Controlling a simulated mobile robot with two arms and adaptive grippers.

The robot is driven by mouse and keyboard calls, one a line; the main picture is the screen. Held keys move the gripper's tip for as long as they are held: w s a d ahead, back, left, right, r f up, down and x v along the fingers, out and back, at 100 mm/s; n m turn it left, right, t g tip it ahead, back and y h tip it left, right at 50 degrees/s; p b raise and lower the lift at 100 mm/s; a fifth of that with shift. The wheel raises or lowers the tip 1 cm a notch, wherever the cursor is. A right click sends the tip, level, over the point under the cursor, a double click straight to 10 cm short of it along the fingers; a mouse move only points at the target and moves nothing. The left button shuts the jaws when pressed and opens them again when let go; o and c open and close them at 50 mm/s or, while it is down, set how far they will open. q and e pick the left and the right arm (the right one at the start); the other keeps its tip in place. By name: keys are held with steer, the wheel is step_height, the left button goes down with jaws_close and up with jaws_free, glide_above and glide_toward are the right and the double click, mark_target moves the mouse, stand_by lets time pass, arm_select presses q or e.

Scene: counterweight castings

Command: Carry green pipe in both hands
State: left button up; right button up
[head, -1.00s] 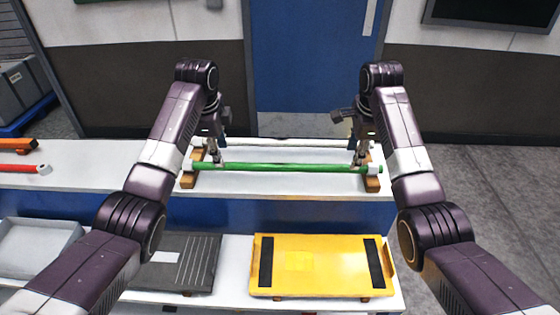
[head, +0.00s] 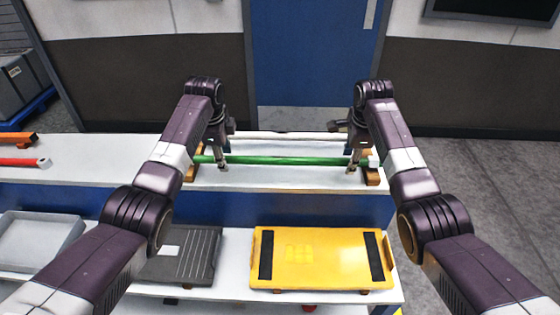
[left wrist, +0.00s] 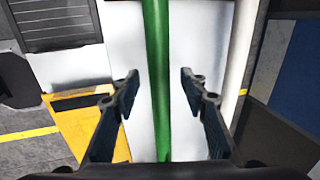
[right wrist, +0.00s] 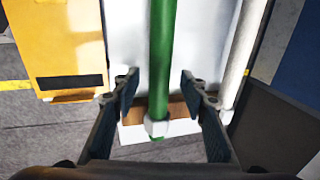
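The green pipe (head: 280,160) lies level across wooden rests on the upper white shelf in the head view. A pale end fitting (right wrist: 157,127) shows on its right end. My left gripper (head: 222,165) is over the pipe's left part. In the left wrist view its fingers (left wrist: 158,85) are spread, with the pipe (left wrist: 156,60) running between them in the picture. My right gripper (head: 352,168) is over the pipe's right part. In the right wrist view its fingers (right wrist: 155,85) are apart on both sides of the pipe (right wrist: 161,50). Neither gripper's fingers touch the pipe.
A white pipe (head: 285,136) lies just behind the green one. Orange (head: 15,139) and red (head: 18,162) pipes lie at the left. A yellow case (head: 320,260), a dark ribbed panel (head: 190,260) and a grey tray (head: 35,240) sit on the lower shelf.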

arm_select(q)
steer(key=shift+f, duration=0.25)
arm_select(e)
steer(key=shift+f, duration=0.25)
arm_select(q)
steer(key=shift+c, duration=0.5)
arm_select(e)
steer(key=shift+c, duration=0.5)
arm_select(q)
jaws_close()
arm_select(e)
jaws_close()
arm_select(q)
steer(key=shift+w+r, duration=0.1)
arm_select(e)
steer(key=shift+w+r, duration=0.1)
